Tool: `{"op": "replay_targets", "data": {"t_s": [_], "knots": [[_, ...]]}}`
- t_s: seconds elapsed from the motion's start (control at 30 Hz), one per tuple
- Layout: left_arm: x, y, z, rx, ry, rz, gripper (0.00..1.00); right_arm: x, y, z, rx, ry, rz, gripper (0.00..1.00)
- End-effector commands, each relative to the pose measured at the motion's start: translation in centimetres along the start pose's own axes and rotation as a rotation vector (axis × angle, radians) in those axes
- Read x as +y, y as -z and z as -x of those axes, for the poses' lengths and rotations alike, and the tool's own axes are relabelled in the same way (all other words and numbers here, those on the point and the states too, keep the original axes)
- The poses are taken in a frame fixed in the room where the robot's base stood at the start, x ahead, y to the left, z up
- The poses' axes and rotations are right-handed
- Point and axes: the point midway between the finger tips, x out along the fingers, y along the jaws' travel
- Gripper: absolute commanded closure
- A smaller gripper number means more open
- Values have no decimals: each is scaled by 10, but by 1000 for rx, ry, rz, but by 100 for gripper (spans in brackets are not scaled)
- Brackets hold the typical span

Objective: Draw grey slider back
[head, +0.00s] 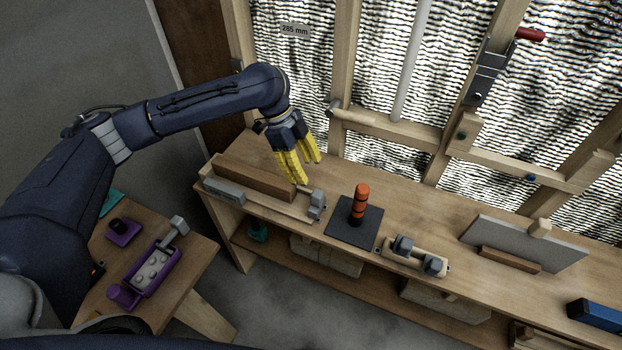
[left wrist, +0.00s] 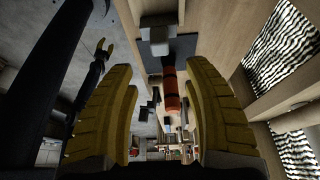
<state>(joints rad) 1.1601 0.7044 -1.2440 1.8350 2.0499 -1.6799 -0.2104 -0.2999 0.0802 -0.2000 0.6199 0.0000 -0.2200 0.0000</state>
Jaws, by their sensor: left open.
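A narrow wooden rail fixture lies on the workbench in the head view, with a long grey block (head: 224,191) at its left end and a grey block with a knob (head: 317,206) at its right end. I cannot tell for sure which is the slider. My left gripper (head: 304,169) is open and empty above the rail's right part, apart from the grey blocks. In the left wrist view its fingers (left wrist: 163,110) stand wide apart, with a grey block (left wrist: 158,36) beyond them.
An orange-and-black cylinder (head: 359,204) stands on a dark mat (head: 343,230) right of the rail. Another fixture with grey blocks (head: 403,245) and a grey panel (head: 520,243) are further right. A wooden bar (head: 253,179) lies behind the long grey block. The stud wall closes off the back.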

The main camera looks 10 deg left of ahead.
Motion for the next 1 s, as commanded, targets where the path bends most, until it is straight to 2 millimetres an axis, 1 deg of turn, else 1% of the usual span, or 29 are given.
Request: {"op": "replay_targets", "data": {"t_s": [0.03,0.1,0.3,0.77,0.87,0.97,1.0], "knots": [[0,0,6,0,1,-1,49,0,0,0,0,0,0,56],[0,0,12,-1,1,-1,49,0,0,0,0,0,0,56],[0,0,20,0,-1,-1,49,0,0,0,0,0,0,56],[0,2,20,2,-1,0,49,-1,0,0,0,0,0,56],[1,15,14,26,4,11,49,-1,0,0,0,1,0,56],[3,45,4,84,16,44,49,-2,0,0,0,1,0,56],[4,60,0,117,22,65,49,-2,0,0,0,1,-1,56]]}}
